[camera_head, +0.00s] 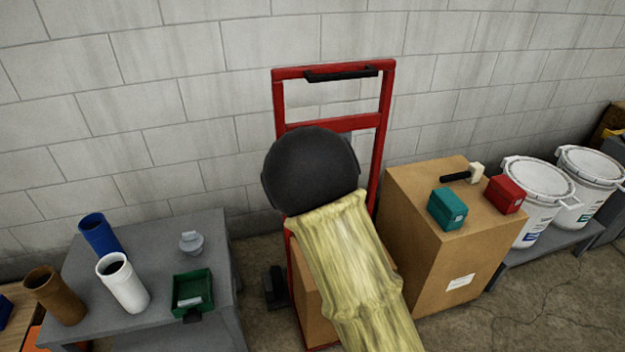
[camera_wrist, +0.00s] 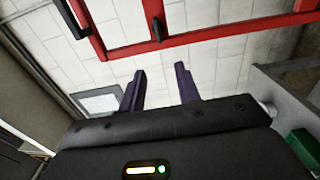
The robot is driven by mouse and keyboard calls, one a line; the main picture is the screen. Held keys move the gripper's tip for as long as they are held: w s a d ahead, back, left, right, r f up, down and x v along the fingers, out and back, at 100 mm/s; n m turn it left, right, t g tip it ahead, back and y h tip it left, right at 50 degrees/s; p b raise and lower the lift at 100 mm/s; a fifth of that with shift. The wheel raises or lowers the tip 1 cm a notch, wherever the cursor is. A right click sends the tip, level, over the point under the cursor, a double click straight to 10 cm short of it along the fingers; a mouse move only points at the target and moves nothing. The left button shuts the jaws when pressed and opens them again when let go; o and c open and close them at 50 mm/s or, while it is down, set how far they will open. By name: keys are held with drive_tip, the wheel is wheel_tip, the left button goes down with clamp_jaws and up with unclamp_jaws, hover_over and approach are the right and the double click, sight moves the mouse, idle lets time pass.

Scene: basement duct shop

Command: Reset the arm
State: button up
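My gripper (camera_wrist: 160,72) shows in the wrist view as two purple fingers standing apart with nothing between them. It is open. Beyond the fingers are the block wall and the red frame of a hand truck (camera_wrist: 225,33). In the head view my arm, with a yellowish sleeve and a black rounded joint, rises from the bottom in front of the hand truck (camera_head: 383,110). My gripper is hidden from the head view.
A grey table (camera_head: 215,240) at left holds a blue cup (camera_head: 98,235), a white cup (camera_head: 124,285), a brown cup (camera_head: 55,297) and a green bin (camera_head: 192,290). At right, a cardboard box (camera_head: 410,235) bears a teal box (camera_head: 447,209) and a red box (camera_head: 505,194). White buckets (camera_head: 537,190) stand beyond.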

drive_tip(key=shift+d, duration=0.1)
drive_tip(key=s+d+f+m+g+h, duration=0.45)
drive_tip(key=s+d+m+g, duration=0.25)
drive_tip(key=d+m, duration=0.4)
drive_tip(key=s+d+f+m+g, duration=0.1)
drive_tip(key=s+m+g, duration=0.35)
drive_tip(key=s, duration=0.45)
drive_tip(key=s+d+f+m+g, duration=0.1)
drive_tip(key=s+d+m+g, duration=0.15)
drive_tip(key=s+m, duration=0.55)
wheel_tip(320, 180, up, 17)
drive_tip(key=s+n+p, duration=0.2)
drive_tip(key=p, duration=1.5)
drive_tip(key=shift+s+a+r+g, duration=0.2)
drive_tip(key=shift+s+a+g, duration=0.15)
drive_tip(key=shift+a+g, duration=0.1)
drive_tip(key=shift+f, duration=0.1)
